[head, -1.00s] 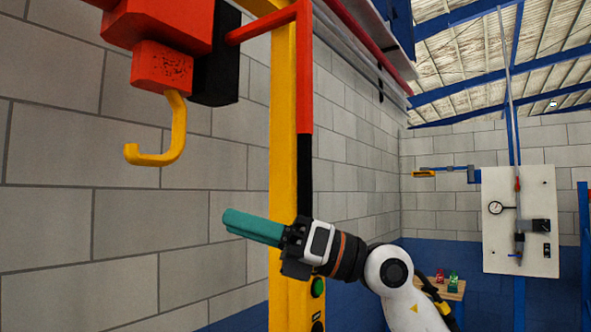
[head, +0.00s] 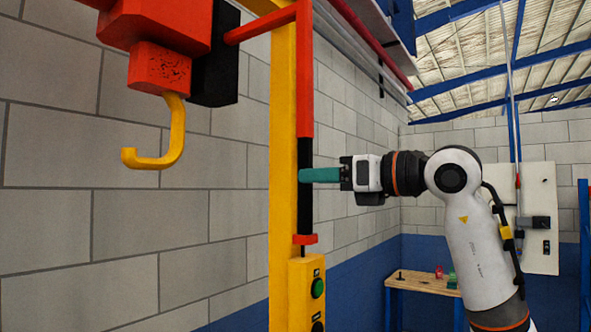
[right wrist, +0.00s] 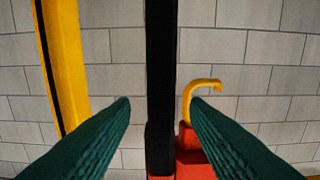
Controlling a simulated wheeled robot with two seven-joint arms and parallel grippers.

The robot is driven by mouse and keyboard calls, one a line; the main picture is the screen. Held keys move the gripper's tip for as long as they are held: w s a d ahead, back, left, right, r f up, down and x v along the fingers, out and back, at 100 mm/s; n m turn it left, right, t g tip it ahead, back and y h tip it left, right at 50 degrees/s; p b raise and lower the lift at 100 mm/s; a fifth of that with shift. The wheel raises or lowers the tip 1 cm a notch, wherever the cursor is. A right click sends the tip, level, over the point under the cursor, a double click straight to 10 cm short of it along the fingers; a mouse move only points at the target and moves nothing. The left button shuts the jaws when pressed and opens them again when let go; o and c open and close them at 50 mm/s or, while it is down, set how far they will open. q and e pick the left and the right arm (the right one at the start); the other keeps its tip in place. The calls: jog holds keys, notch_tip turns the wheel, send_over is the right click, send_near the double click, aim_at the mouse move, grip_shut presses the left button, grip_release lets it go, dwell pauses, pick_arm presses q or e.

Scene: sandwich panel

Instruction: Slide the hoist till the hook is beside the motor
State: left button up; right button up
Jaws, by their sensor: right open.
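The red hoist (head: 162,68) hangs at the upper left in the head view, with the yellow hook (head: 176,140) below it. A red bar runs from it to an upright handle with a black grip (head: 305,212). My right gripper (head: 302,175) is at this grip, its teal fingers level and overlapping it in the head view. In the right wrist view the black grip (right wrist: 160,70) stands between the open fingers (right wrist: 160,106), with space on both sides. The hook also shows there (right wrist: 203,84). I cannot make out the motor. My left gripper is not in view.
A yellow post (head: 284,120) stands just behind the grip, with a yellow button box (head: 308,275) below. A grey block wall (head: 100,230) lies behind. A wooden table (head: 425,283) and a white panel (head: 535,255) stand farther back at right.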

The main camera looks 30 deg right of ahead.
jog(key=p+x, duration=0.1)
jog(key=x, duration=0.3)
jog(key=shift+a+r, duration=0.15)
jog(key=shift+w+a, duration=0.2)
jog(key=shift+w, duration=0.45)
grip_shut()
